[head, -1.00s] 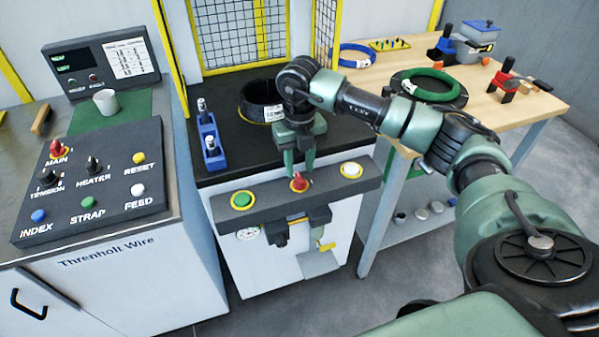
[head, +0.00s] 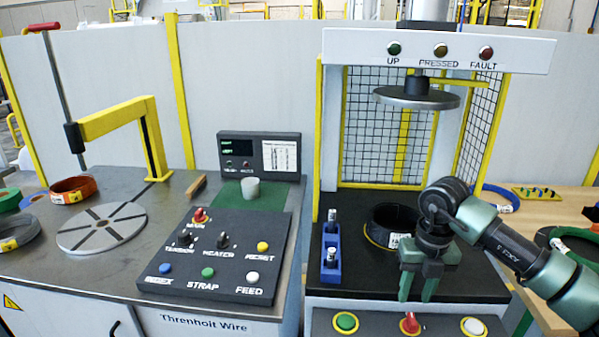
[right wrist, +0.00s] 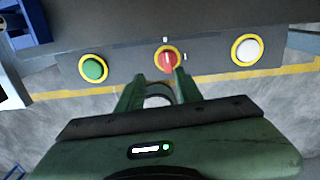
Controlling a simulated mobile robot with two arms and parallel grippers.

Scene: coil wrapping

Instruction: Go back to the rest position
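My right gripper (head: 417,292) is green and points down in front of the press, just above the front button bar (head: 375,323). Its two fingers are apart with nothing between them. In the right wrist view the open fingers (right wrist: 160,88) stand just short of the red knob (right wrist: 167,59), which shows beyond the gap between them. The red knob (head: 410,323) sits between a green button (head: 345,322) and a white button (head: 474,326). My left gripper is not in view.
A black coil (head: 392,227) lies on the press table behind my gripper, under the raised press plate (head: 416,97). A blue holder (head: 331,253) stands left of it. The control panel (head: 215,262) and a turntable (head: 101,228) are further left. A wooden table (head: 545,212) is at right.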

